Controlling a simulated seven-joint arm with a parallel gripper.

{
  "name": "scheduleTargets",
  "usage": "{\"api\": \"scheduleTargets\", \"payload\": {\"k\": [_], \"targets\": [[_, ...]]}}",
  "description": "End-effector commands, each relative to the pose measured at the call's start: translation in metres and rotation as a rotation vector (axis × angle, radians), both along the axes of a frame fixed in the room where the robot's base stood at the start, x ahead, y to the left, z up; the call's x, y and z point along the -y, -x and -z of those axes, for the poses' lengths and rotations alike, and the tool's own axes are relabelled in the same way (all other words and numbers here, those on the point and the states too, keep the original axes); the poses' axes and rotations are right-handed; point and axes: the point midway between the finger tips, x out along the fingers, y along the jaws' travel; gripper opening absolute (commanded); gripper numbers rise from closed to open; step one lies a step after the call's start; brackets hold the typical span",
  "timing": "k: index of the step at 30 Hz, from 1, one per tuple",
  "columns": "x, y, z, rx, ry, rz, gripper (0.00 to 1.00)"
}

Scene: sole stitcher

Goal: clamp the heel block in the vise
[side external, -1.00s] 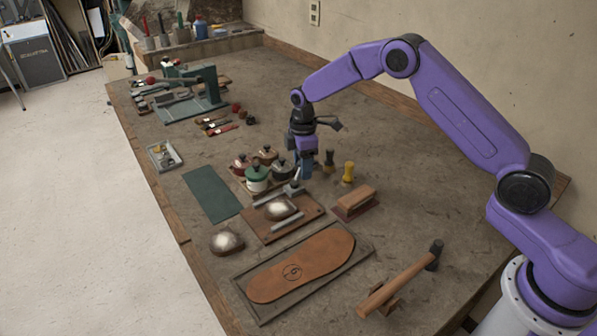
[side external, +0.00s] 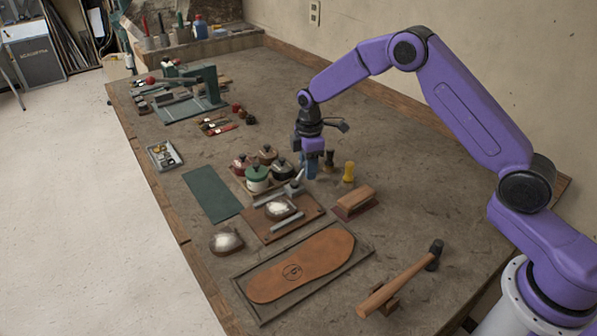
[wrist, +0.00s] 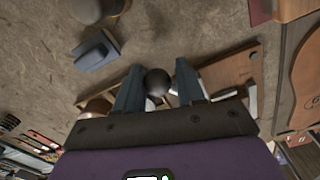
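The vise sits on a wooden board (side external: 262,226) in the middle of the bench, with grey metal bars and a short lever at its far end. A dark brown block with a whitish top, seemingly the heel block (side external: 281,208), lies between the bars; whether they press on it cannot be told. My gripper (side external: 312,174) is low beside the vise's far end. In the wrist view my gripper (wrist: 158,75) has its fingers apart on either side of a dark ball knob (wrist: 157,83). Gaps show beside the knob, and it seems not held.
Several lidded pots (side external: 257,178) stand left of my gripper. A yellow-handled tool (side external: 349,171) and a brush-like block (side external: 354,202) stand to its right. A similar pale-topped block (side external: 226,241), a leather sole (side external: 302,268) and a hammer (side external: 400,281) lie nearer the camera.

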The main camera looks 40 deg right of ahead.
Motion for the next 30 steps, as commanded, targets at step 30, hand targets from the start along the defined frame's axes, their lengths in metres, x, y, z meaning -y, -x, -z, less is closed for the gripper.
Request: {"api": "scheduleTargets", "payload": {"k": [30], "targets": [[0.002,0.027,0.001,-0.009,0.001,-0.003,0.36]]}}
